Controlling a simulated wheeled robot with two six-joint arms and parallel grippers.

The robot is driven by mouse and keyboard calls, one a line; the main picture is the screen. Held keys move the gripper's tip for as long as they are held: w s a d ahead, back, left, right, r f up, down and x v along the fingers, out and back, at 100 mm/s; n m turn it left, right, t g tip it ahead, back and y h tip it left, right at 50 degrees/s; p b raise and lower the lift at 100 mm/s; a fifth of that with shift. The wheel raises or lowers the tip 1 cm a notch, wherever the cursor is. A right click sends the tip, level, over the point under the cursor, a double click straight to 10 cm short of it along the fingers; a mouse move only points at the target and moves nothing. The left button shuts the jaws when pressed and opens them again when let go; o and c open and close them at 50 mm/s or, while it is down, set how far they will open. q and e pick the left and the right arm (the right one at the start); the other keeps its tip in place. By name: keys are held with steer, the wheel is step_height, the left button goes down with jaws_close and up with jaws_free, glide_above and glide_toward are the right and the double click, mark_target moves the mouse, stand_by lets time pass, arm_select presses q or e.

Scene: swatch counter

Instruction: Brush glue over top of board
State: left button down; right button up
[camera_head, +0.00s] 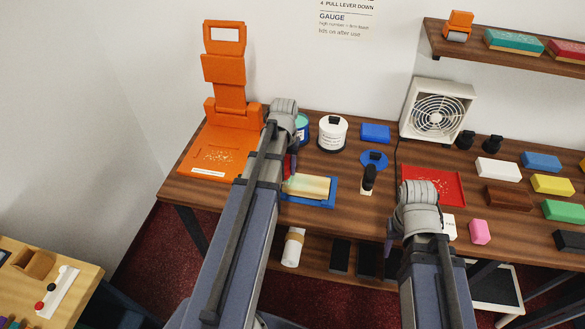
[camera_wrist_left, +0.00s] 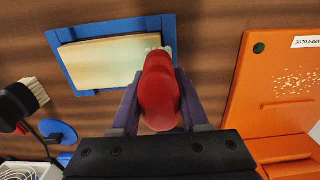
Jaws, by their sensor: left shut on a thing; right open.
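The pale wooden board (camera_head: 312,186) lies in a blue tray (camera_head: 332,194) on the counter; both also show in the left wrist view, the board (camera_wrist_left: 100,62) and the tray (camera_wrist_left: 62,68). My left gripper (camera_wrist_left: 158,90) is shut on a red-handled tool (camera_wrist_left: 159,95) at the board's right end in that view. The tool's tip is hidden behind its handle. A pale greenish patch (camera_wrist_left: 153,50) shows at the board's end beside it. My right gripper (camera_head: 418,188) is open at the red tray's near side; its fingers are mostly hidden by my wrist.
An orange press (camera_head: 224,140) stands left of the board. Behind are a teal can (camera_head: 303,128) and a white jar (camera_head: 332,134). A black-handled brush (camera_head: 368,177) and a blue disc (camera_head: 374,159) are to the right, before a red tray (camera_head: 449,180) and a fan (camera_head: 437,109).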

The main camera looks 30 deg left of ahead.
arm_select(q)
steer(key=shift+a, duration=0.2)
steer(key=shift+f, duration=0.1)
steer(key=shift+w+d, duration=0.25)
steer(key=shift+d, duration=0.7)
steer(key=shift+w+d, duration=0.2)
steer(key=shift+d, duration=0.75)
steer(key=shift+w+d, duration=0.25)
steer(key=shift+d, duration=0.65)
steer(key=shift+w+d, duration=0.2)
steer(key=shift+d, duration=0.65)
steer(key=shift+d, duration=0.1)
steer(key=shift+w+d, duration=0.3)
steer(key=shift+d, duration=0.55)
steer(key=shift+w+d, duration=0.25)
steer(key=shift+d, duration=0.55)
steer(key=shift+d, duration=0.1)
